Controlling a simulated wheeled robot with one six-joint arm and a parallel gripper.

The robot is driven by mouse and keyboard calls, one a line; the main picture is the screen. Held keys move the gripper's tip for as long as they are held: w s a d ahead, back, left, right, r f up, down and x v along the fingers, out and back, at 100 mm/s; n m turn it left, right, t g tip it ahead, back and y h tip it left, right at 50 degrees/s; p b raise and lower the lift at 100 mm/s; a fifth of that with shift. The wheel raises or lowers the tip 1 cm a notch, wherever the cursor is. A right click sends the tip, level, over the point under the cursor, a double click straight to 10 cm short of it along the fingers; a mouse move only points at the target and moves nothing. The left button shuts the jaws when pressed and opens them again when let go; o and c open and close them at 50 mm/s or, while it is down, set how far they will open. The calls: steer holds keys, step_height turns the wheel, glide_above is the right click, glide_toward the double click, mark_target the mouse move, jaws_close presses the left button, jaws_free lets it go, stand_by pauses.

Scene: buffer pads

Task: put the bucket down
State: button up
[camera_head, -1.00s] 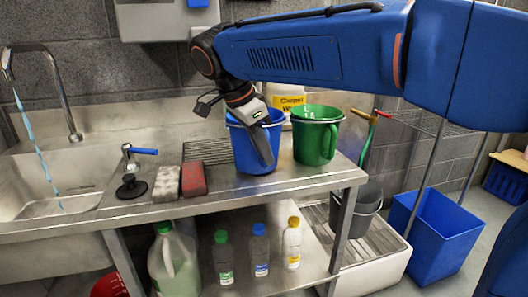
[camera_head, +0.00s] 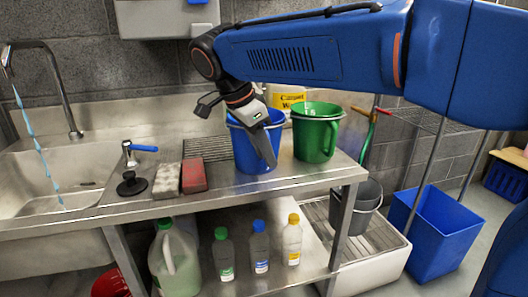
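A blue bucket (camera_head: 247,152) stands upright on the steel counter (camera_head: 300,183), between the sponges and the green bucket. My gripper (camera_head: 268,158) reaches down over the bucket's right front side, with a grey finger in front of its wall. The other finger is hidden, so I cannot tell whether the gripper is shut on the rim or wall. The bucket's base appears to rest on the counter.
A green bucket (camera_head: 314,138) stands close on the right, with a yellow container (camera_head: 284,97) behind. Bottles (camera_head: 259,246) stand on the lower shelf. A larger blue bin (camera_head: 436,235) stands right.

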steer(key=shift+r, duration=0.1)
steer(key=shift+r, duration=0.3)
steer(key=v, duration=1.2)
steer(key=shift+d+r, duration=0.1)
steer(key=shift+d, duration=0.1)
steer(key=s+d+f+n+y, duration=0.1)
steer(key=d+f+n, duration=0.15)
steer(key=d, duration=0.45)
steer(key=s+d+f+n+y, duration=0.1)
steer(key=s+d+f+n, duration=0.1)
steer(key=d+f, duration=0.35)
steer(key=s+d+f+n, duration=0.1)
steer(key=d+f+n, duration=0.1)
steer(key=d, duration=0.6)
steer(key=s+d+f+n, duration=0.2)
steer(key=s+d+f, duration=0.2)
steer(key=f, duration=0.3)
steer(key=s+d+f+n+t+y, duration=0.1)
steer(key=s+d+f+n, duration=0.1)
steer(key=s+d+f, duration=0.2)
steer(key=s+d+f+n+t+y, duration=0.1)
steer(key=s+d+f, duration=0.3)
steer(key=f, duration=0.5)
steer(key=shift+s+f+n, duration=0.35)
steer(key=shift+s+n, duration=0.2)
steer(key=shift+s, duration=0.6)
